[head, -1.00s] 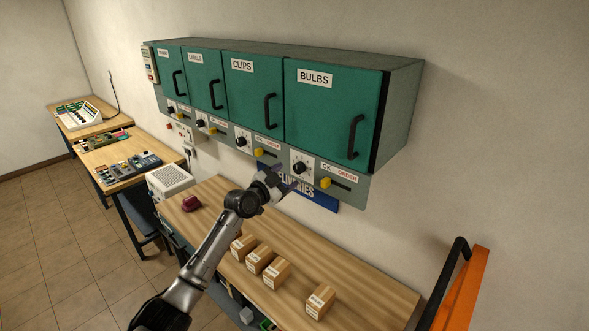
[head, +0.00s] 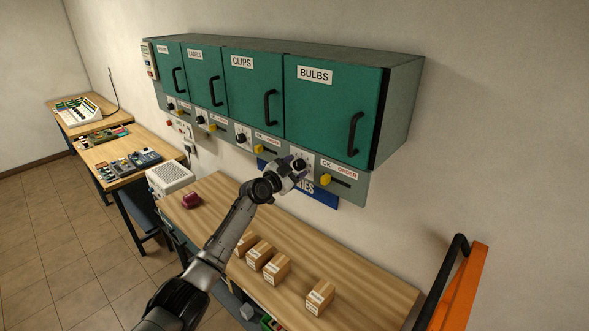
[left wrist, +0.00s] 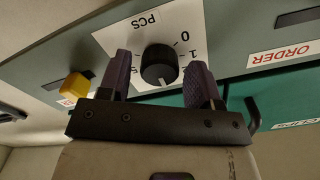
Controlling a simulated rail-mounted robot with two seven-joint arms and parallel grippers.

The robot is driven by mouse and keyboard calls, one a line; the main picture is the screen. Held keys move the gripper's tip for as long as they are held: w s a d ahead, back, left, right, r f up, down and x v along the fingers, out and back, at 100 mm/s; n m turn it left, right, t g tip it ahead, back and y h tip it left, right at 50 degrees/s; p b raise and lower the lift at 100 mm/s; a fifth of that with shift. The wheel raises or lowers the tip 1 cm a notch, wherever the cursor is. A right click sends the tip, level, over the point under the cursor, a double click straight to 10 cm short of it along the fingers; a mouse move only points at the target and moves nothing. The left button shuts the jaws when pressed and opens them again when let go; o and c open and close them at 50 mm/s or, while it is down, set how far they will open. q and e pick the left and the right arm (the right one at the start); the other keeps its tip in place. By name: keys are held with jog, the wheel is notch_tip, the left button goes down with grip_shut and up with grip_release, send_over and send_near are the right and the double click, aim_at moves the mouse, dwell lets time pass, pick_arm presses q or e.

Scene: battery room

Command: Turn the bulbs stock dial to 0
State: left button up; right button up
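The bulbs stock dial (left wrist: 158,66) is a black round knob on a white plate marked PCS with numbers. In the left wrist view, which is upside down, its pale pointer mark faces the bottom of the picture, away from the 0 at the upper right. My left gripper (left wrist: 158,84) is open, with one dark purple finger on each side of the knob. Gaps show between knob and fingers, and I cannot tell the depth between them. In the head view my left gripper (head: 295,168) covers most of this dial, below the green BULBS door (head: 330,115). My right gripper is not seen.
A yellow slider (head: 326,180) sits right of the dial, and the clips slider (head: 259,149) sits to its left. The blue deliveries sign (head: 325,199) is just below. Small cartons (head: 320,298) stand on the wooden bench (head: 375,290). An orange frame (head: 463,290) stands at the right.

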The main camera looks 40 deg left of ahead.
pick_arm(q)
jog(key=c, duration=0.8)
jog(key=shift+o, duration=0.2)
